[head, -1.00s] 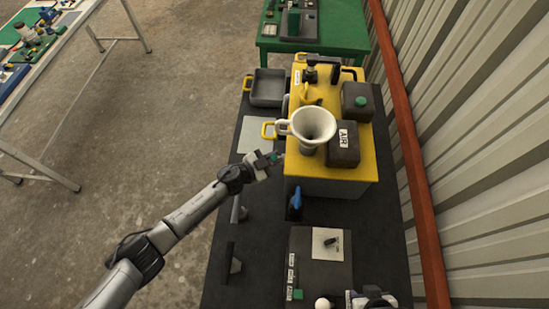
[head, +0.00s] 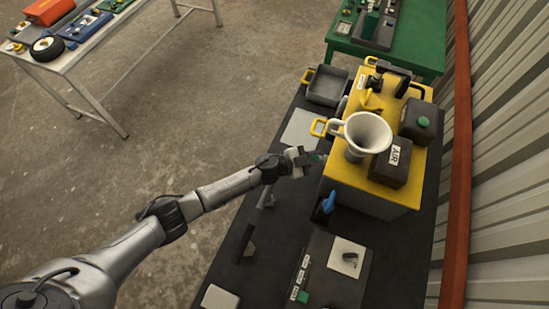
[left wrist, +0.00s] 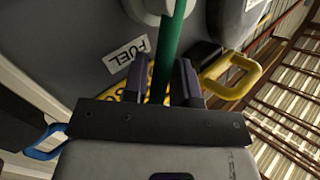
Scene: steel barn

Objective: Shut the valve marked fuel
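The FUEL label (left wrist: 126,54) shows on a grey face in the left wrist view. Beside it a green lever (left wrist: 170,48) runs from a pale round hub (left wrist: 165,8) down between the fingers of my left gripper (left wrist: 168,75). The fingers lie close on both sides of the lever; whether they press on it is unclear. In the head view my left gripper (head: 307,160) is at the left side of the yellow-topped unit (head: 375,190), with a bit of green (head: 316,157) at its tips. The valve body is mostly hidden there. My right gripper is out of view.
A yellow handle (left wrist: 232,76) is right of the fingers; a blue lever (left wrist: 38,143) is at lower left, also in the head view (head: 329,203). A white funnel (head: 367,133) and AIR box (head: 392,164) stand on the unit. Open floor lies left.

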